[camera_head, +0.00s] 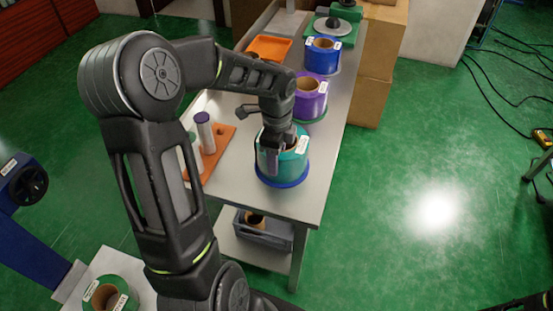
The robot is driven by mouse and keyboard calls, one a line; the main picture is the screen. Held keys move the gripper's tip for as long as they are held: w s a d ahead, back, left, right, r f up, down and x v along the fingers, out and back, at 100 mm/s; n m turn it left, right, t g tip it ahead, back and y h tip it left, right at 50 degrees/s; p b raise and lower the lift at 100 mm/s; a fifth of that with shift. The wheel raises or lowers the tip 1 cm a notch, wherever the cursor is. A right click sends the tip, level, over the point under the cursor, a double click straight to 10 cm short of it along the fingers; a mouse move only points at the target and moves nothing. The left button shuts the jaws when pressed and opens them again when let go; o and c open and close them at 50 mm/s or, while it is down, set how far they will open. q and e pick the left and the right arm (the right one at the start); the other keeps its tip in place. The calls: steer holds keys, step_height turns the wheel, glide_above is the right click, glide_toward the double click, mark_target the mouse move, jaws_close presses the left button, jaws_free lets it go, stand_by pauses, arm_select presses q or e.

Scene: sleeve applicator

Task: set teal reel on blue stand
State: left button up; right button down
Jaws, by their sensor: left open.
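The teal reel (296,163) is upright on the round blue stand (285,183) near the front end of the long table. The stand's blue rim shows below the reel, and I see no clear gap between them. My left gripper (274,158) reaches down at the reel from above. It is open, with one finger in front of the reel's near side; the other finger is hard to make out. The gripper partly hides the reel's top and brown core.
A purple reel (311,101) and a blue reel (322,57) stand farther back on the table (249,189). An orange board (218,152) with upright rolls is to the left. A grey bin (263,231) is on the shelf below. A green reel (110,296) is at bottom left.

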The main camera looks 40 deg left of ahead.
arm_select(q)
step_height(320, 180, up, 11)
steer(key=shift+r, duration=0.1)
stand_by(1.1)
